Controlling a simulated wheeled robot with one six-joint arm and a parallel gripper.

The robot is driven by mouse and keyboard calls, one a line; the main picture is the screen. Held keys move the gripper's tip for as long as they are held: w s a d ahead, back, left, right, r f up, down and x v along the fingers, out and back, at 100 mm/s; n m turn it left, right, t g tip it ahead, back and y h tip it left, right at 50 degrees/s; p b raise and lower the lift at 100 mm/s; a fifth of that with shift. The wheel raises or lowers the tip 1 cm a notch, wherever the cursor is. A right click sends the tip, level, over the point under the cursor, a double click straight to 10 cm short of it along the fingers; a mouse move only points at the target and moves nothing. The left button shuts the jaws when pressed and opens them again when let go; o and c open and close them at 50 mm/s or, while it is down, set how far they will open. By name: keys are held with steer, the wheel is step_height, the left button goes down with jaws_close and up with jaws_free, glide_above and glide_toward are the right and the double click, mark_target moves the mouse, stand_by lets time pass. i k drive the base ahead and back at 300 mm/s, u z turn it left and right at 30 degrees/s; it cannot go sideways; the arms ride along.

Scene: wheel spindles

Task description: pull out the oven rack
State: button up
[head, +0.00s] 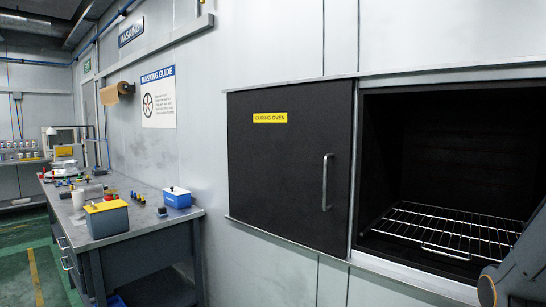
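The oven rack (455,228) is a shiny wire grid lying level inside the dark oven cavity (455,150) at the right of the head view. A wire loop handle (446,251) is at its front edge, just inside the opening. The rack looks empty. My arm's grey link shows at the lower right corner and covers the right front part of the opening. My gripper is not in view.
The black oven door (290,165) with a yellow label and a vertical handle (327,182) stands left of the opening, leaving it uncovered. A metal sill (415,276) runs below. A grey workbench (135,230) with containers stands along the wall at left.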

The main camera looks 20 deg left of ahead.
mark_target(470, 258)
steer(key=u, duration=2.15)
steer(key=k, duration=1.15)
steer(key=z, duration=1.7)
steer(key=i, duration=1)
steer(key=z, duration=0.05)
